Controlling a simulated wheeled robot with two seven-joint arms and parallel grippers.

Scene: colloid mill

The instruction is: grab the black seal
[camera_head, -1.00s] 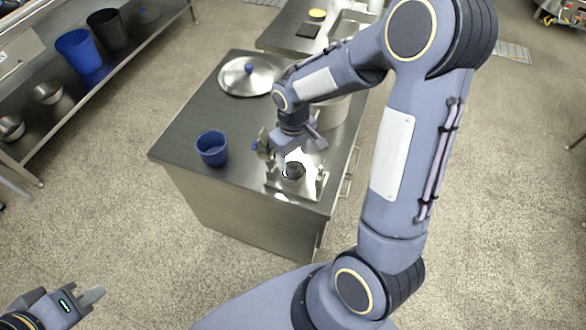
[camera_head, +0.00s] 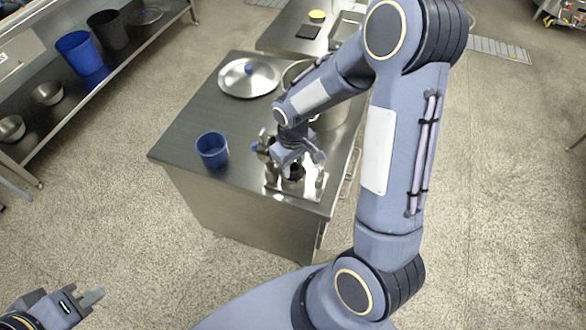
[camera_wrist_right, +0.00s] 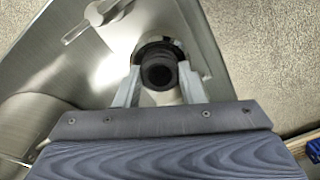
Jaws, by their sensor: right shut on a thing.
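The black seal (camera_wrist_right: 159,72) is a dark ring-shaped piece, seen end-on between the fingers of my right gripper (camera_wrist_right: 159,82) in the right wrist view. The gripper is shut on it, one finger on each side. Behind the seal is the round metal opening of the mill (camera_wrist_right: 146,98). In the head view my right gripper (camera_head: 294,170) is directly over the mill's metal base (camera_head: 312,188) and hides most of the seal. I cannot tell whether the seal is clear of the mill. My left gripper (camera_head: 92,297) is far off at the lower left, over the floor, with nothing visible in it.
A blue cup (camera_head: 212,149) stands left of the mill on the steel table (camera_head: 190,120). A round lid with a blue knob (camera_head: 248,78) lies at the back, beside a large metal pot (camera_head: 335,112) partly hidden by my right arm. The table's left part is mostly clear.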

